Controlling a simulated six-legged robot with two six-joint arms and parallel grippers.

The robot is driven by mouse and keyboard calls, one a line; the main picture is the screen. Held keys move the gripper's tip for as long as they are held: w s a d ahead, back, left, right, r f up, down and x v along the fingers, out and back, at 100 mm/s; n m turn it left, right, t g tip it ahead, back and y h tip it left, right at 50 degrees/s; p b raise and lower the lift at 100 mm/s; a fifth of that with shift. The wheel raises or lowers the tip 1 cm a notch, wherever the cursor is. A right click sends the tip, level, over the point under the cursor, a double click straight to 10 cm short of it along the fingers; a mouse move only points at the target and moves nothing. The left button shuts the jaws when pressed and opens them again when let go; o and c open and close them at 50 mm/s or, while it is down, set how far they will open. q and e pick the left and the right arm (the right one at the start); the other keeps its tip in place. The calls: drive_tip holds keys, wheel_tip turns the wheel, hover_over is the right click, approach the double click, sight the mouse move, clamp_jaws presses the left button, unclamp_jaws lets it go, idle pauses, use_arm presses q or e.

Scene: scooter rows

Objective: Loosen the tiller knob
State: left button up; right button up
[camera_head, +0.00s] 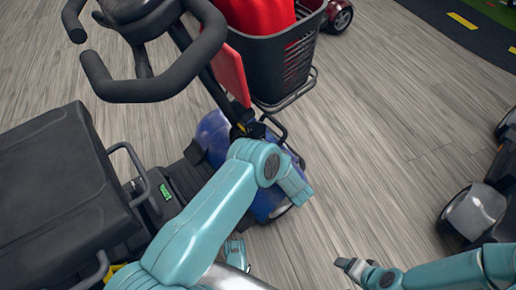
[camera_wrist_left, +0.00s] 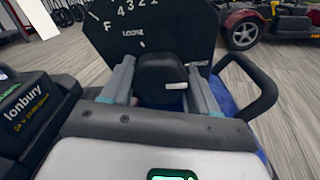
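The tiller knob (camera_wrist_left: 162,75) is a black rounded piece at the centre of the left wrist view. It sits in front of a black plate (camera_wrist_left: 150,18) marked F, 4, 3, 2, 1 and small words, one reading like "LOOSE". My left gripper (camera_wrist_left: 160,82) has one grey finger on each side of the knob, with no clear gap showing. In the head view the tiller (camera_head: 192,52) rises to a black looped handlebar (camera_head: 150,88); my left arm reaches its foot and hides the knob and fingertips. My right gripper (camera_head: 352,267) is low on the right, away from the scooter, its opening unclear.
A black basket (camera_head: 280,62) with a red item (camera_head: 255,14) hangs beyond the tiller. A black seat (camera_head: 55,190) fills the left. Another scooter (camera_head: 475,210) stands at the right edge. Open wood-look floor (camera_head: 385,120) lies between. A black loop bar (camera_wrist_left: 262,85) is right of my left gripper.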

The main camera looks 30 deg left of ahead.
use_arm(q)
drive_tip(key=shift+n, duration=0.4)
drive_tip(key=n, duration=0.4)
drive_tip(key=shift+r+n, duration=0.1)
drive_tip(key=shift+n, duration=0.3)
drive_tip(key=n, duration=1.2)
drive_tip(key=shift+s+n, duration=0.1)
drive_tip(key=shift+n, duration=0.3)
drive_tip(key=n, duration=0.5)
drive_tip(key=shift+a+f, duration=0.1)
drive_tip(key=shift+f, duration=0.1)
drive_tip(key=shift+s+n, duration=0.1)
drive_tip(key=shift+n, duration=0.3)
drive_tip(key=o, duration=1)
drive_tip(key=shift+d, duration=0.2)
